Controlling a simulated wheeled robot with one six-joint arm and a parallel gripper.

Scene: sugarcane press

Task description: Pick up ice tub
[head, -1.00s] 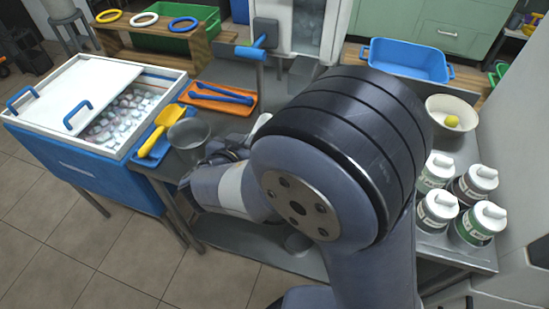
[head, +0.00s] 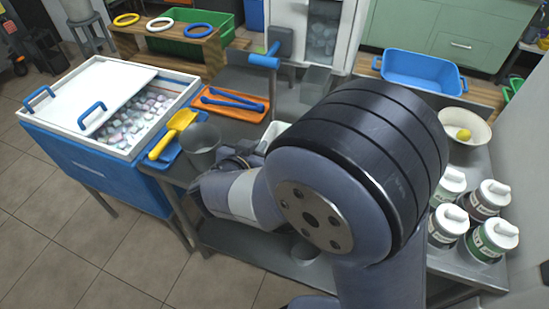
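A grey see-through tub (head: 204,140), which I take to be the ice tub, stands upright on the grey worktop beside the yellow scoop (head: 175,133). My gripper (head: 228,162) is low, just right of the tub and close to it. My own arm hides much of the gripper. I cannot tell whether its fingers touch the tub or how far apart they are.
A blue ice chest (head: 95,165) with a white sliding lid (head: 90,88) and ice stands left. An orange tray (head: 232,110) with blue tongs lies behind the tub. Lidded jars (head: 490,240), a cream bowl (head: 465,130) and a blue basin (head: 420,75) are right.

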